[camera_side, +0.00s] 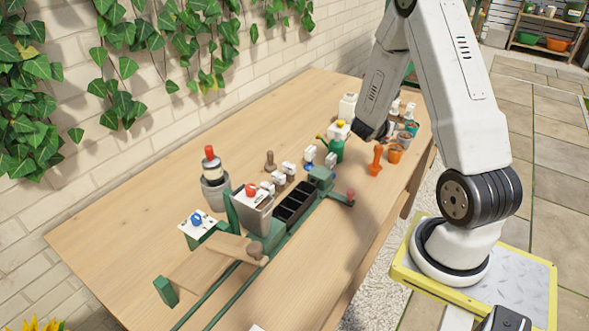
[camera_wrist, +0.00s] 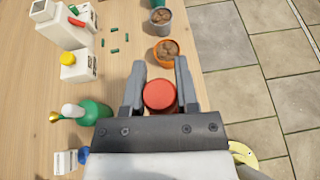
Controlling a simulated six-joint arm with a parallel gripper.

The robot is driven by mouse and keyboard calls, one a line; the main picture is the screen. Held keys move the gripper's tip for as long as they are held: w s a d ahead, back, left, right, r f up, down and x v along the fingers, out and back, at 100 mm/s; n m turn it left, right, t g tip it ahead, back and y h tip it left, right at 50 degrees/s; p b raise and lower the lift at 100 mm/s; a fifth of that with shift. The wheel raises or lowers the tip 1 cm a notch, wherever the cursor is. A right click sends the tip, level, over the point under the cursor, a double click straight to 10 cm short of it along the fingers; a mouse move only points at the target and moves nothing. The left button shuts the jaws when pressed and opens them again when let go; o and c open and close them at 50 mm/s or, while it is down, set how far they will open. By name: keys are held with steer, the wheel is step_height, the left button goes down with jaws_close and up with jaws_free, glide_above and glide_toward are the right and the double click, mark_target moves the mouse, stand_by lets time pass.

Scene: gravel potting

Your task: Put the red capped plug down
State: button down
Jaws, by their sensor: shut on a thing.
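The red capped plug (camera_wrist: 160,95) shows from above in the wrist view as a round red cap between the two grey fingers of my gripper (camera_wrist: 160,82). The fingers are shut on it, one on each side. In the side view, an upright orange-red piece (camera_side: 376,161) just below the dark end of my arm appears to be this plug. Its foot is at or close to the wooden table (camera_side: 130,225); I cannot tell whether it touches. My fingertips are not clear in the side view.
An orange pot (camera_wrist: 166,52) of gravel stands just beyond the plug, with a grey pot (camera_wrist: 158,22) behind it. The table's right edge is near.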

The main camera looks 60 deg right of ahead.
steer(key=shift+w+d, duration=0.1)
steer(key=w+d+f, duration=0.9)
steer(key=shift+d+f, duration=0.15)
steer(key=shift+d, duration=0.25)
stand_by(0.4)
steer(key=shift+w+d+f, duration=0.15)
steer(key=shift+f, duration=1.7)
steer(key=shift+f, duration=0.6)
